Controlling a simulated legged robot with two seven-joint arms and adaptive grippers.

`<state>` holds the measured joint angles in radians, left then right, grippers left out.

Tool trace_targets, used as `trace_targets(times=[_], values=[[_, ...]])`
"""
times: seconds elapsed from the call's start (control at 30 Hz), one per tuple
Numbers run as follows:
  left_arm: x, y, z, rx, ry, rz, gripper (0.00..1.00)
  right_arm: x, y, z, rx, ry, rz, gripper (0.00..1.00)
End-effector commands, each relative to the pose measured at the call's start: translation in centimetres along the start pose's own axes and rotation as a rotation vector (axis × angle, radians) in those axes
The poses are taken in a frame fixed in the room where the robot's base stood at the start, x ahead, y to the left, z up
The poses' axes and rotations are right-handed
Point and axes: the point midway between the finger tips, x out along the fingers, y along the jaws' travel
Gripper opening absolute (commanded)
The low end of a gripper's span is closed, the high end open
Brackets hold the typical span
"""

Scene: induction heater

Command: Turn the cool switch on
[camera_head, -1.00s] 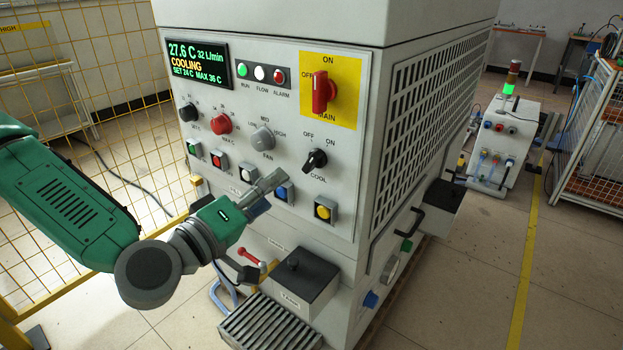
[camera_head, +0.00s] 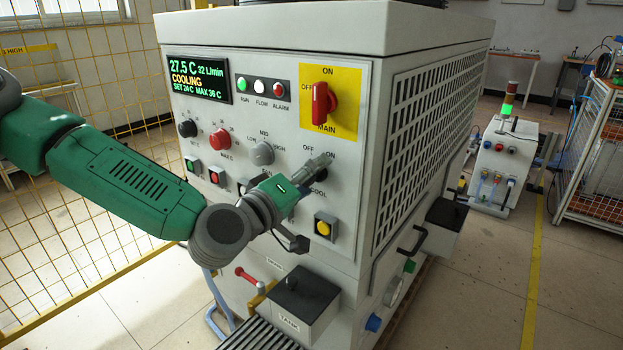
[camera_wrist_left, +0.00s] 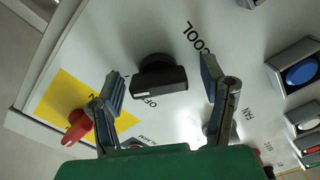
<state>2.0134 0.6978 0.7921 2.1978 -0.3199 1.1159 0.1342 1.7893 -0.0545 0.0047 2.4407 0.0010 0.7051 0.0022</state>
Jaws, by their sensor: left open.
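The cool switch is a black rotary knob on the heater's front panel. In the left wrist view the cool switch (camera_wrist_left: 158,77) sits between the two open fingers of my left gripper (camera_wrist_left: 160,72), with a gap on each side. The labels COOL and OFF show around it. In the head view my left gripper (camera_head: 320,164) is in front of the cool switch and covers most of it, so its setting is hard to read there. OFF and ON show above it. My right gripper is not in view.
The red main switch (camera_head: 320,103) on its yellow plate is above the cool switch. A grey fan knob (camera_head: 262,153) is to its left, and a yellow button (camera_head: 324,227) below. The display (camera_head: 199,80) reads COOLING, 27.5 C. A black-lidded tank (camera_head: 300,295) juts out lower down.

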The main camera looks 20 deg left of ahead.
Motion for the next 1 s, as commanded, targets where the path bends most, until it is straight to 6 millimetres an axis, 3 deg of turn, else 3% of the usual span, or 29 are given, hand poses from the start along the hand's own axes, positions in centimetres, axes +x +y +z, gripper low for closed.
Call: trace_targets(times=[0.07, 0.2, 0.4, 0.73, 1.0], values=[[-0.01, -0.01, 0.02, 0.000, 0.000, 0.000, 0.62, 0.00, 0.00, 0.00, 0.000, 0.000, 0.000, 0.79], [-0.02, -0.04, 0.02, 0.000, 0.000, -0.001, 0.15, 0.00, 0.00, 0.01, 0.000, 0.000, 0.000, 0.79], [-0.03, -0.16, 0.04, -0.026, -0.001, -0.003, 0.16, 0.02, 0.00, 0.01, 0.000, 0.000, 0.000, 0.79], [-0.04, -0.22, 0.10, -0.333, -0.002, -0.005, 0.16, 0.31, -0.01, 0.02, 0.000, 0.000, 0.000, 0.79], [-0.05, -0.24, 0.14, -0.359, -0.003, -0.007, 0.16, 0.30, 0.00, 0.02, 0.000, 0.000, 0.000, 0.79]])
